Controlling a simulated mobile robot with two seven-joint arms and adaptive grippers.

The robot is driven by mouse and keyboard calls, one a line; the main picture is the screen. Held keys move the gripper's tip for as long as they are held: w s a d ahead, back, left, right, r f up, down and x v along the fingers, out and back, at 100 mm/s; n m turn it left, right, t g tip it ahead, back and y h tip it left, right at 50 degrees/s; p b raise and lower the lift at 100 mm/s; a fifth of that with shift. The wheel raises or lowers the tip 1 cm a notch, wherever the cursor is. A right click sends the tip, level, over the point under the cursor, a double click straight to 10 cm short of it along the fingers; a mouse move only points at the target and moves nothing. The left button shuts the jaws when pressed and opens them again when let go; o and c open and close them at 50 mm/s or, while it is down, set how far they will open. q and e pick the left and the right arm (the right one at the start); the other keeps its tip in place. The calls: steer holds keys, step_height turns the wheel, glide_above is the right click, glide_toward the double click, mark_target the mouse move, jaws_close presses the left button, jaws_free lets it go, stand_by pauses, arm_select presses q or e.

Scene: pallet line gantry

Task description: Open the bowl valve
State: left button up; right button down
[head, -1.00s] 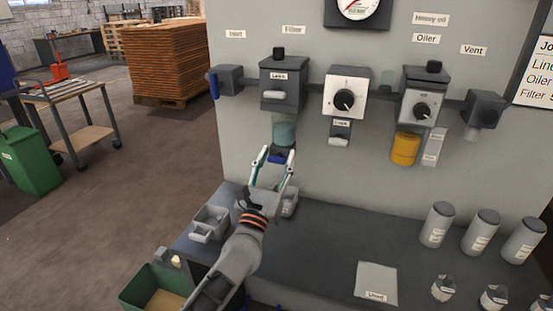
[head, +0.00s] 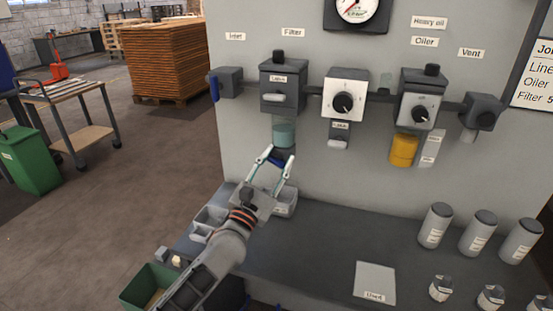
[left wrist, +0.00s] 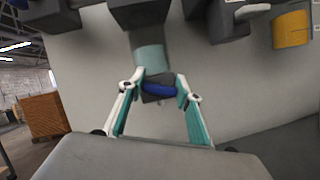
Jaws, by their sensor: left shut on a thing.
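The filter unit (head: 283,90) hangs on the grey panel under the "Filter" label. Its teal bowl (head: 284,133) hangs below it, with a dark base and a blue valve at the bottom. In the left wrist view the blue valve (left wrist: 159,89) lies between the fingertips, below the teal bowl (left wrist: 151,58). My left gripper (head: 272,157) reaches up from below and is shut on the blue valve; its wrist is tilted to the lower left. In the head view the fingers partly hide the valve. My right gripper is not in view.
Small grey trays (head: 284,203) sit on the dark bench (head: 320,235) under the filter. The oiler's yellow bowl (head: 404,150) hangs to the right. Several grey canisters (head: 436,225) stand at the bench's right. The panel's middle bench area is mostly clear.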

arm_select(q)
steer(key=shift+m+g+h+p, duration=0.45)
steer(key=shift+m+g+h, duration=0.15)
steer(key=shift+m, duration=0.9)
steer(key=o, duration=1.1)
steer(key=shift+d, duration=0.1)
steer(key=v, duration=1.2)
